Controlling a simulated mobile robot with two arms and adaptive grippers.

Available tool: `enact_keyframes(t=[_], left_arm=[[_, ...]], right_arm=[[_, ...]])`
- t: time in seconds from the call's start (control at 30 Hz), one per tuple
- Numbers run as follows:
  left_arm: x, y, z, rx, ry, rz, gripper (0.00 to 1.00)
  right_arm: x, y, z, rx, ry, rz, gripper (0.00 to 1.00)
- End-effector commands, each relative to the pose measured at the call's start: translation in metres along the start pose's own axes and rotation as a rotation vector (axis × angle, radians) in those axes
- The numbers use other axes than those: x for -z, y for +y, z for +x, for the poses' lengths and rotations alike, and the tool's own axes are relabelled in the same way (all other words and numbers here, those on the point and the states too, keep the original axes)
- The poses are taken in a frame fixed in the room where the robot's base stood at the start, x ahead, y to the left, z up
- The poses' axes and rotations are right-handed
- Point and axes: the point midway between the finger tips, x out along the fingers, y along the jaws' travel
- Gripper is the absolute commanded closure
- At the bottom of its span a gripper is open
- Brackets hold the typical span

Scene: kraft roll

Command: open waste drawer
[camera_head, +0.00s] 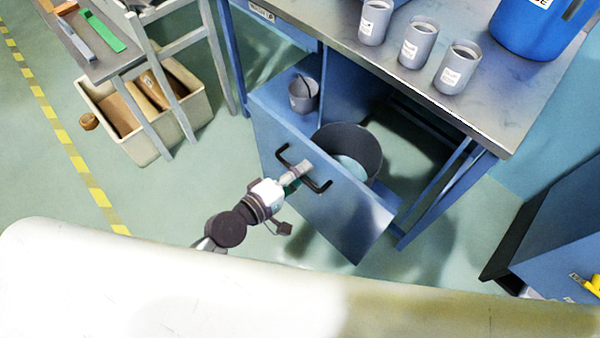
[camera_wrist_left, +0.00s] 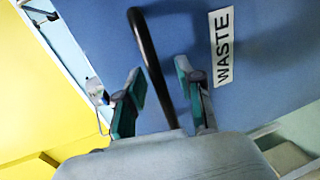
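The waste drawer's blue front (camera_head: 345,215) stands out from under the workbench, and the space behind it is open to view. A dark bin (camera_head: 362,143) stands behind the front. The front has a black bar handle (camera_head: 283,155); the handle also shows in the left wrist view (camera_wrist_left: 147,50), beside a white "WASTE" label (camera_wrist_left: 221,47). My left gripper (camera_head: 298,176) is at the handle. In the wrist view its fingers (camera_wrist_left: 162,95) are apart, one on each side of the bar, with gaps visible. My right gripper is not in view.
Several grey cups (camera_head: 417,44) and a blue container (camera_head: 538,28) stand on the workbench top (camera_head: 480,100). A small grey bucket (camera_head: 303,93) sits behind the drawer front. A cream crate (camera_head: 150,150) stands on the floor at left. Floor in front of the drawer is clear.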

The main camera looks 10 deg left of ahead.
Motion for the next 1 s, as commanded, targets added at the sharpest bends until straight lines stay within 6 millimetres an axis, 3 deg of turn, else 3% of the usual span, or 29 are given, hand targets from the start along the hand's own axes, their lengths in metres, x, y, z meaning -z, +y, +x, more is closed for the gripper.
enact_keyframes(t=[0.23, 0.5, 0.7, 1.0], left_arm=[[0.0, -0.001, -0.015, 0.003, -0.001, 0.001, 0.63], [-0.001, -0.002, -0.073, 0.007, -0.005, 0.005, 0.63], [0.0, -0.001, -0.101, 0.005, -0.005, 0.005, 0.63], [0.0, -0.001, -0.118, 0.001, -0.002, 0.002, 0.63]], right_arm=[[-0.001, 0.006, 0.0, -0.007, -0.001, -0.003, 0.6], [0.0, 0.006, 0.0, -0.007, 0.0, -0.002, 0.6], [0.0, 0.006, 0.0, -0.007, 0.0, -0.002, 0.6], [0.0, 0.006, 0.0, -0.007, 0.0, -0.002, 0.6]])
